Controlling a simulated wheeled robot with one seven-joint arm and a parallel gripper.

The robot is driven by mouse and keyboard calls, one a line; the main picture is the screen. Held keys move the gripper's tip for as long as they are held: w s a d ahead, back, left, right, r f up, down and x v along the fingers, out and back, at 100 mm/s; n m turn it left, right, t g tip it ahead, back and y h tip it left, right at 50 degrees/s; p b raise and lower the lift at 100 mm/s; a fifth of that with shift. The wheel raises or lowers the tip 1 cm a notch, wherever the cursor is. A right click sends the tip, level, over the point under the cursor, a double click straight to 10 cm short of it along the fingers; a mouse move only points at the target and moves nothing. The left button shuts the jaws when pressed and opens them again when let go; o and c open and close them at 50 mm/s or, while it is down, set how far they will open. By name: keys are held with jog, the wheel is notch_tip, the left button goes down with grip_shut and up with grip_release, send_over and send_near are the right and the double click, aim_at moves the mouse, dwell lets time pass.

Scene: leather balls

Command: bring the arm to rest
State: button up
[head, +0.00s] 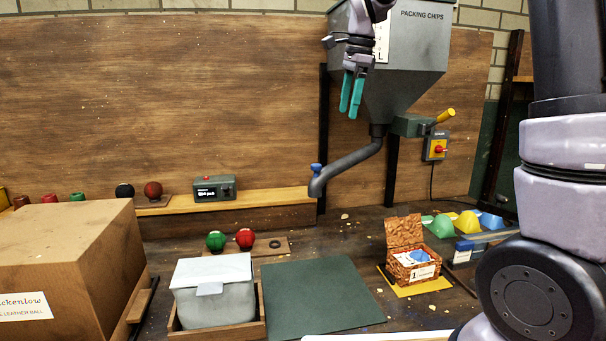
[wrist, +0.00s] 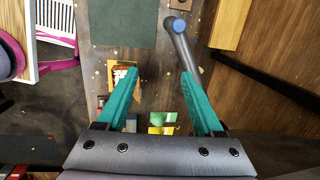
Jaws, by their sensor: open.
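My gripper (head: 351,93) has teal fingers and hangs high in front of the packing chips hopper (head: 405,62) in the head view, pointing down. In the wrist view my gripper (wrist: 160,92) is open, its two fingers wide apart with nothing between them close up. Far below the fingers lie the bench, the woven box (wrist: 124,78) and coloured pieces. The chute (head: 345,168) with its blue knob also shows in the wrist view (wrist: 185,45), near the right finger. My arm fills the right side of the head view.
A woven box (head: 410,252) with an open lid stands on a yellow mat. A grey lidded box (head: 213,290) sits in a wooden tray. A green mat (head: 320,294) is bare. A large carton (head: 70,260) stands at left. Green (head: 215,240) and red (head: 245,238) balls sit on a holder.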

jog(key=s+d+n+t, duration=0.2)
jog(key=s+d+n, duration=0.1)
jog(key=s, duration=0.4)
jog(key=s+d+f+n+t, duration=0.1)
jog(key=s+d+n, duration=0.3)
jog(key=s, duration=0.4)
jog(key=s+d+n+t, duration=0.3)
jog(key=s+d+n, duration=0.1)
jog(key=s, duration=0.3)
jog(key=shift+s+d+f, duration=0.2)
jog(key=shift+s+d, duration=0.2)
jog(key=shift+d, duration=0.35)
